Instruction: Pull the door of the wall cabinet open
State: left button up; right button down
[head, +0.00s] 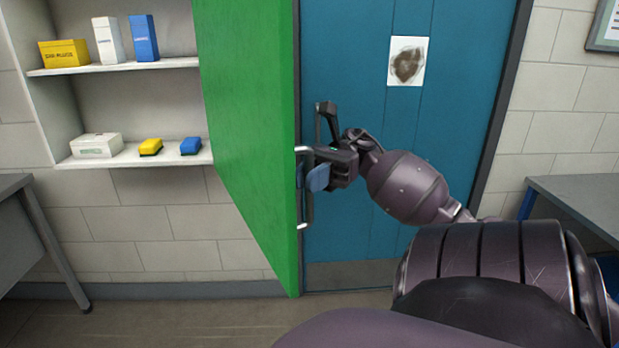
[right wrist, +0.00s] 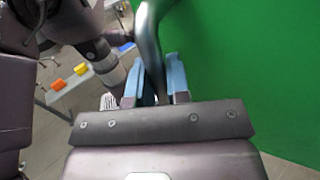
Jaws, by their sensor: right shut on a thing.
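The wall cabinet (head: 46,98) is at the left in the head view, with its shelves showing. Its green door (head: 245,120) stands open, swung out toward me at a wide angle; it also fills the right of the right wrist view (right wrist: 255,70). A metal bar handle (head: 304,216) runs upright by the door's near edge. My right gripper (head: 313,180) is shut on this handle; in the right wrist view the bar (right wrist: 149,45) passes between its blue finger pads. My left gripper is not in view.
The shelves hold a yellow box (head: 63,53), a white box (head: 107,40), a blue box (head: 143,37) and smaller items. A blue room door (head: 450,150) is behind my right arm. Tables stand at the left (head: 14,183) and right (head: 580,195). Floor below the cabinet looks clear.

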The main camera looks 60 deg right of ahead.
jog(key=c, duration=1.1)
grip_release()
jog(key=s+d+b, duration=0.1)
jog(key=s+d, duration=0.1)
jog(key=d, duration=0.8)
jog(key=shift+d+b, duration=0.3)
jog(key=shift+b, duration=0.05)
